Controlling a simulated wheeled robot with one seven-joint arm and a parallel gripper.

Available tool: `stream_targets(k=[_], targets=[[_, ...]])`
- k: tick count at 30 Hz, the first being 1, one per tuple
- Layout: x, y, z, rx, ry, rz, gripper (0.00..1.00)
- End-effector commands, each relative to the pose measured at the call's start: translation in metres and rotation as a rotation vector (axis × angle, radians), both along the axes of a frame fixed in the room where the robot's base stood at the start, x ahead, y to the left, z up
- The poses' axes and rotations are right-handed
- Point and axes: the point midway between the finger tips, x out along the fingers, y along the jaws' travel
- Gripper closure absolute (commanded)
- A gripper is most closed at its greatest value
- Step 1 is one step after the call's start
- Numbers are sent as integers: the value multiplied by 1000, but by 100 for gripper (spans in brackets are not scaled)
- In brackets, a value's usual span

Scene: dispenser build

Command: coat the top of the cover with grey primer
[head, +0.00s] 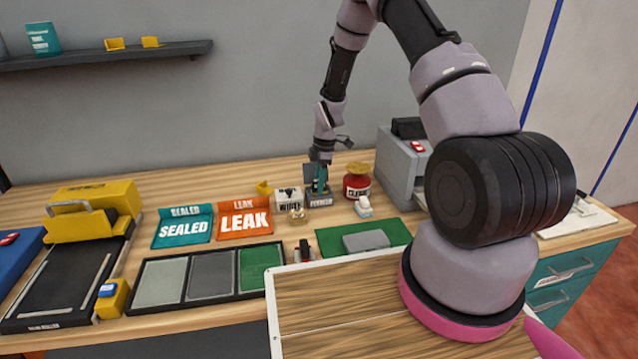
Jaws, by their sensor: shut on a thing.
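The cover appears to be the grey rounded block (366,240) lying flat on a green mat (395,230) near the front of the bench. My gripper (319,163) is at the back of the bench, behind and left of the cover. It is shut on a small teal and dark thing (318,183), probably an applicator. This thing is upright at a grey box (320,200) whose label seems to read primer. I cannot tell whether its lower end is inside the box. The fingertips are small and partly hidden.
A white labelled box (288,197) stands close left of the grey box, and a red jar (357,183) to its right. A grey machine (398,165) stands further right. A three-panel tray (210,277) and SEALED (183,227) and LEAK (244,219) bins lie left.

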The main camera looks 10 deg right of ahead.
Motion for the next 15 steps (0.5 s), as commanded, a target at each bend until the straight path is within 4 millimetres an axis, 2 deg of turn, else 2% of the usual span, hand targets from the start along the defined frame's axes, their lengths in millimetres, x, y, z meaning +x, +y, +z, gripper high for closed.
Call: stream_targets(k=[15], targets=[[1, 0, 39, 1, -2, 0, 100]])
